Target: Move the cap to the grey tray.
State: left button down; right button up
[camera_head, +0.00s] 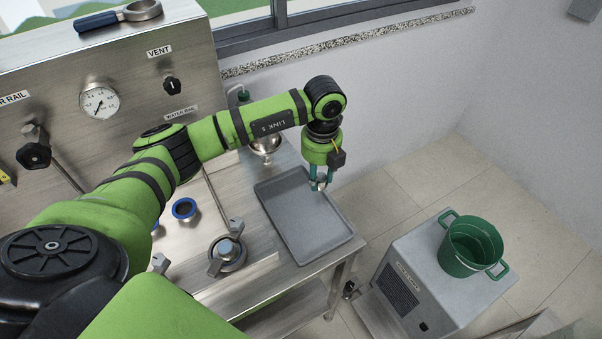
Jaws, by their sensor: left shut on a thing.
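The grey tray (300,225) lies flat on the metal bench, to the right of the steel panel. My left gripper (318,184) points down above the right part of the tray. Its teal fingers are shut on a small pale metallic thing, which I take to be the cap (319,185). The fingers hide most of it, so its shape is hard to tell. No other thing shows in the tray. My right gripper is not in view.
A blue-rimmed ring (184,208) and a round metal fitting (227,252) are on the steel surface left of the tray. A metal funnel-like part (265,146) is behind it. A green bucket (468,246) stands on a grey unit at right.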

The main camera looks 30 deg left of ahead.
pick_arm(q)
jog(key=a+f+n+p, duration=0.2)
jog(key=a+f+n, duration=0.1)
jog(key=n, duration=0.8)
jog(key=n+b, duration=0.4)
jog(key=b, duration=0.4)
send_over(301, 212)
notch_tip(301, 212, down, 10)
jog(key=shift+w+r, duration=0.1)
jog(key=shift+f, duration=0.2)
jog(key=shift+f+b, duration=0.5)
jog(key=shift+f, duration=0.2)
jog(key=c, duration=0.8)
grip_release()
jog(key=shift+o, duration=0.2)
